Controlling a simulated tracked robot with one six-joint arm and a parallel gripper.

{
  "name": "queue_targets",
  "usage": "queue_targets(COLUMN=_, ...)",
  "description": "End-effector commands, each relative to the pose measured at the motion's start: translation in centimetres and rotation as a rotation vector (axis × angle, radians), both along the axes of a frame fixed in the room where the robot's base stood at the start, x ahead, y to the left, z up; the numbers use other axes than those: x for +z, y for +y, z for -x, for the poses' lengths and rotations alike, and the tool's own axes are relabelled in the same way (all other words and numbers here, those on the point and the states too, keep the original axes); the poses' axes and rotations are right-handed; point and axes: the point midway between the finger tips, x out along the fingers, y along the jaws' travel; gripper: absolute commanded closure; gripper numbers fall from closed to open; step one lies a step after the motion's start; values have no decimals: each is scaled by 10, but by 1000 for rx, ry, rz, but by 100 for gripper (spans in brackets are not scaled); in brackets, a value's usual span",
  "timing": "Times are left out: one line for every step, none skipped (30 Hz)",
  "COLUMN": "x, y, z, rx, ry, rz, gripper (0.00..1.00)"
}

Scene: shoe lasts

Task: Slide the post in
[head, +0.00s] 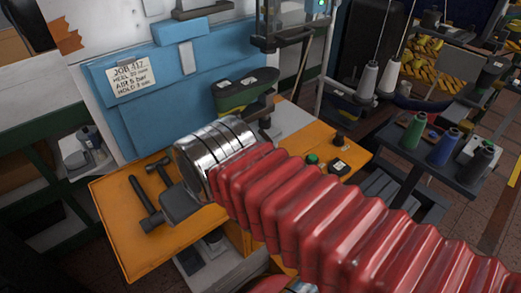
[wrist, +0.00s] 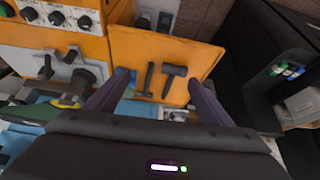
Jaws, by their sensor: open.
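My gripper (wrist: 160,84) is open in the wrist view. Its two dark fingers stand wide apart with nothing held between them. In the head view, my red bellows arm reaches left and ends over the orange bench (head: 112,232); the fingers do not show clearly there. A green shoe last (head: 247,92) sits on a grey support behind my arm, and it also shows at the left of the wrist view (wrist: 28,112). No separate post can be made out for certain. Part of the support is hidden behind my arm.
Dark hammer-like tools (wrist: 172,72) lie on the orange surface beyond my fingers. Green and black buttons (head: 312,158) are right of the last. Thread spools (head: 440,145) stand on a rack at right.

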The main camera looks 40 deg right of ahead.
Motion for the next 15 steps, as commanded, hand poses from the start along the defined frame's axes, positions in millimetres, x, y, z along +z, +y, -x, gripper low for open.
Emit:
queue_targets(x=0, y=0, z=0, rx=0, ry=0, rz=0, gripper=26)
queue_targets(x=0, y=0, z=0, rx=0, ry=0, rz=0, gripper=26)
queue_targets(x=0, y=0, z=0, rx=0, ry=0, rz=0, gripper=26)
queue_targets(x=0, y=0, z=0, rx=0, ry=0, rz=0, gripper=26)
queue_targets(x=0, y=0, z=0, rx=0, ry=0, rz=0, gripper=28)
queue_targets(x=0, y=0, z=0, rx=-3, ry=1, rz=-1, gripper=31)
queue_targets(x=1, y=0, z=-1, rx=-6, ry=2, rz=-3, gripper=33)
queue_targets(x=1, y=-1, z=-1, rx=-13, ry=4, rz=-6, gripper=35)
queue_targets(x=1, y=-2, z=-3, rx=-24, ry=7, rz=-12, gripper=38)
queue_targets(x=2, y=-3, z=-4, rx=-36, ry=12, rz=-17, gripper=40)
queue_targets(x=2, y=-4, z=-6, rx=-51, ry=18, rz=-25, gripper=42)
queue_targets(x=2, y=-7, z=-9, rx=-78, ry=27, rz=-38, gripper=45)
queue_targets(x=2, y=-9, z=-12, rx=-101, ry=34, rz=-48, gripper=47)
queue_targets(x=3, y=-11, z=-15, rx=-127, ry=43, rz=-61, gripper=49)
queue_targets(x=3, y=-15, z=-19, rx=-166, ry=56, rz=-79, gripper=52)
